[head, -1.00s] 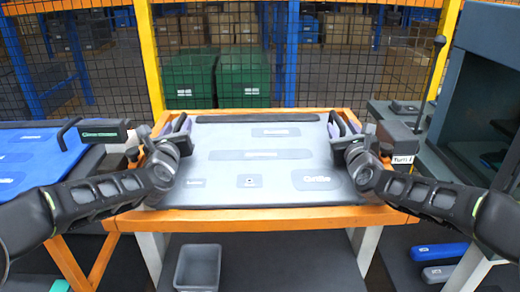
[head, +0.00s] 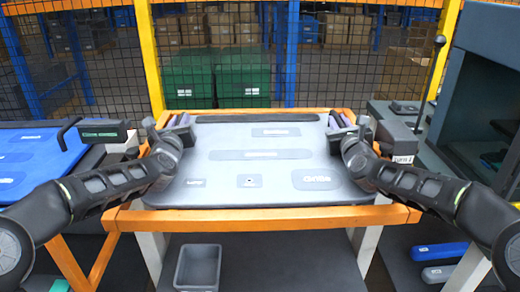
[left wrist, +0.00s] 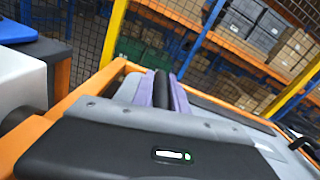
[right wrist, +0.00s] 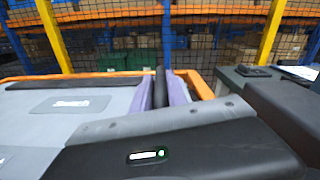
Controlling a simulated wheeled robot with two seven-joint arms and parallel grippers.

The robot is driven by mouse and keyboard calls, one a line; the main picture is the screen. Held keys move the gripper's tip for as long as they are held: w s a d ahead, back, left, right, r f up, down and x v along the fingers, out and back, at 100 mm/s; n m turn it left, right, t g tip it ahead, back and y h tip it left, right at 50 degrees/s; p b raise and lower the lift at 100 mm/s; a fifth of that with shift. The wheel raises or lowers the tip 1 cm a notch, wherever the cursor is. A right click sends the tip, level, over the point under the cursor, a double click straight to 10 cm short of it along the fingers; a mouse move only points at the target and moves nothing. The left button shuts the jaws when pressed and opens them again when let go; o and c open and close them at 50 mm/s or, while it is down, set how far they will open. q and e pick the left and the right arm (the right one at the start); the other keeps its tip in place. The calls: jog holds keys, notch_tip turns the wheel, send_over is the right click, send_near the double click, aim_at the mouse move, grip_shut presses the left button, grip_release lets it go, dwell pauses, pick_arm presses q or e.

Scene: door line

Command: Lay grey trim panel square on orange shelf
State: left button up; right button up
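The grey trim panel (head: 230,190), with several darker labelled patches, lies flat over the orange shelf (head: 260,218); the shelf's rim shows around it. My left gripper (head: 179,120) is at the panel's far left edge, and my right gripper (head: 338,120) is at its far right edge. In the left wrist view the purple fingers (left wrist: 168,92) sit close on both sides of a dark upright bar. The right wrist view shows the same with the right fingers (right wrist: 161,90). Both look shut on dark grips at the panel's edges; the contact is partly hidden.
A blue-topped table (head: 40,160) stands to the left and a dark grey bench (head: 400,115) to the right. A grey bin (head: 197,267) is on the floor below the shelf. A mesh fence with a yellow post (head: 150,60) stands behind.

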grip_shut()
dwell(0.9)
jog(key=shift+r, duration=0.25)
